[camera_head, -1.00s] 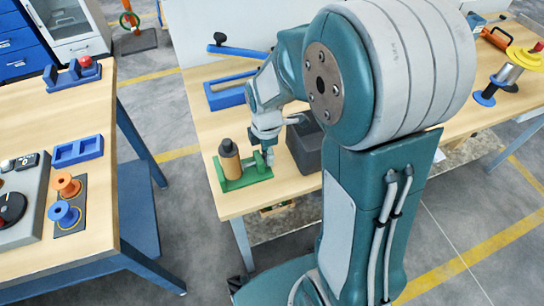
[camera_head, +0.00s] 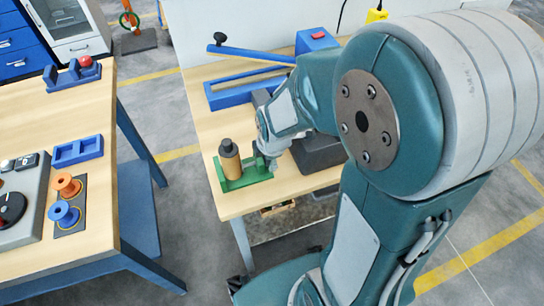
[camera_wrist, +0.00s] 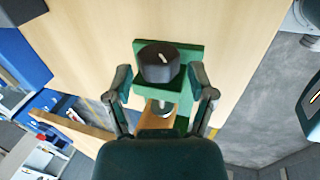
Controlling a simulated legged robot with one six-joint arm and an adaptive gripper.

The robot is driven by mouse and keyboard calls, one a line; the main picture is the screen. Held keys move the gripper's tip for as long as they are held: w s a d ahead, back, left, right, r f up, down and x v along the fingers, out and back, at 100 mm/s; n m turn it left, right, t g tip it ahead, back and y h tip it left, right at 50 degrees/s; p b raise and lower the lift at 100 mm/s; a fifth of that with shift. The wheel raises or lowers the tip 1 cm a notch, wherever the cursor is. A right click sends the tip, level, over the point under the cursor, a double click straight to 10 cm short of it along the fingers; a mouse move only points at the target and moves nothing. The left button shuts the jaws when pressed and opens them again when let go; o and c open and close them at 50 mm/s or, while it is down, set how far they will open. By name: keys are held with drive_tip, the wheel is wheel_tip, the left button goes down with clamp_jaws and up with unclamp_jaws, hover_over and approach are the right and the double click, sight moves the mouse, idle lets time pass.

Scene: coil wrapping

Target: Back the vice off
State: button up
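The green vice (camera_head: 254,175) stands at the front left of the wooden bench. A brown cylinder with a black top (camera_head: 229,160) stands upright in it. In the wrist view the vice (camera_wrist: 197,55) shows from above with the black top (camera_wrist: 159,64) in it, and a pale round screw part (camera_wrist: 150,112) below. My gripper (camera_wrist: 162,92) is open, with one finger on each side of the vice's screw end. I cannot tell whether the fingers touch it. In the head view my gripper (camera_head: 267,162) is at the vice's right end, and my arm partly hides it.
A blue frame with a long lever (camera_head: 225,96) and a blue box with a red button (camera_head: 316,40) stand behind. A dark block (camera_head: 320,153) is close right of my gripper.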

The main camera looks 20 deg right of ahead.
drive_tip(key=shift+w+r+g, duration=0.1)
drive_tip(key=shift+w+g, duration=0.15)
drive_tip(key=shift+g, duration=0.7)
drive_tip(key=shift+w+g, duration=0.2)
drive_tip(key=shift+g, duration=0.75)
drive_tip(key=g, duration=0.3)
drive_tip(key=shift+w+g, duration=0.3)
drive_tip(key=shift+w, duration=0.1)
drive_tip(key=shift+d, duration=0.1)
drive_tip(key=c, duration=0.8)
